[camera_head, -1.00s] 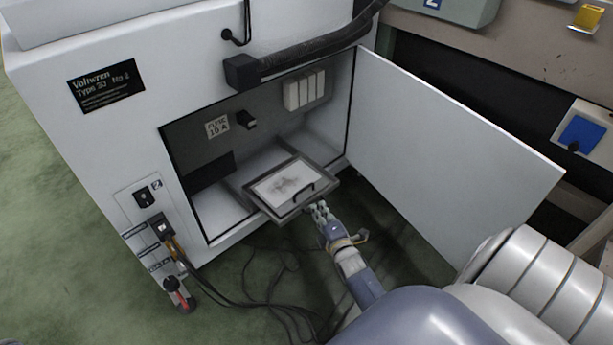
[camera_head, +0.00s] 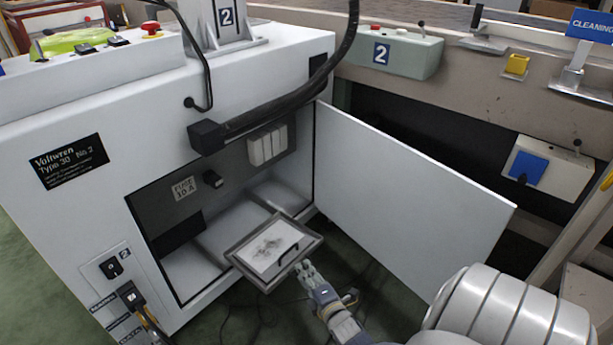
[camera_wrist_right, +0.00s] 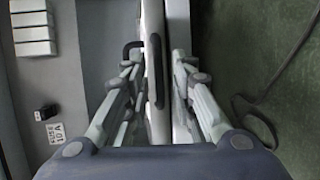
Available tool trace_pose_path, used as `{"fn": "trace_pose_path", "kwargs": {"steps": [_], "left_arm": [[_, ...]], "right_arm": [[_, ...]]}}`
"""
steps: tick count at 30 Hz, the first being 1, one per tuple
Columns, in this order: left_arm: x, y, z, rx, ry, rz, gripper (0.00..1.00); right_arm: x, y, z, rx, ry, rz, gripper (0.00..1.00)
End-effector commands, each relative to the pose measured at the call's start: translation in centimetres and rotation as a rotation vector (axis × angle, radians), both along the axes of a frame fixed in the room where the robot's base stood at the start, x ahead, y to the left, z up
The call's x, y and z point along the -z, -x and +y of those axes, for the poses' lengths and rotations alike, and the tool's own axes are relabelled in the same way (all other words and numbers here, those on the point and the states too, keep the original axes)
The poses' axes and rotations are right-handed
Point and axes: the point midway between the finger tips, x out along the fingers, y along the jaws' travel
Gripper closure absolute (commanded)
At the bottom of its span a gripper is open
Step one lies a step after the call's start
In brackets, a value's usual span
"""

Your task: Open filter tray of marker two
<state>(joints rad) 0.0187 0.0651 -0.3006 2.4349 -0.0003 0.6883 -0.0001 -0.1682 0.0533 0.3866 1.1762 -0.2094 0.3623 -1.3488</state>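The filter tray (camera_head: 237,261) is a grey-framed tray with a pale, dark-stained filter and a black handle (camera_head: 288,255) near its front edge. It juts out of the open cabinet (camera_head: 75,225) marked No 2. My right gripper (camera_head: 305,268) is at the tray's front edge. In the right wrist view the fingers of my right gripper (camera_wrist_right: 157,65) stand apart, one on each side of the tray's edge-on front (camera_wrist_right: 150,115). I see gaps beside it, but the fingertip contact is partly hidden. My left gripper is not in view.
The cabinet door (camera_head: 410,205) stands open to the right, close to my right arm. A black hose (camera_head: 275,115) crosses above the opening. A cable (camera_head: 152,320) hangs at the lower left. A "2" control box (camera_head: 390,50) sits behind.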

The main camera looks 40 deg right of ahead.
Motion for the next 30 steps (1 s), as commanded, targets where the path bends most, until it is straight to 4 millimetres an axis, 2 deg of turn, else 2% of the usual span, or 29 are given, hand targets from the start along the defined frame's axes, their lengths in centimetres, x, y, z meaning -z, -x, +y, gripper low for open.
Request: {"fn": "trace_pose_path", "kwargs": {"steps": [8,13,17,24,30], "left_arm": [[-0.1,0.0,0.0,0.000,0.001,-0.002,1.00],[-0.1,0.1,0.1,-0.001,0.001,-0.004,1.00],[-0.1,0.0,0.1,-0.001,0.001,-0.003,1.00],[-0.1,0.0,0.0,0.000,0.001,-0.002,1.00],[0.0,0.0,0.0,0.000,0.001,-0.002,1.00]], "right_arm": [[-0.1,0.0,-0.1,0.001,0.001,-0.001,0.72],[-0.2,1.0,0.3,0.001,0.001,0.000,0.72],[-0.5,3.0,0.9,0.001,0.001,0.003,0.72],[-1.4,7.8,2.5,0.001,0.000,0.003,0.72],[-2.0,10.4,3.4,0.001,0.000,0.000,0.72]]}}
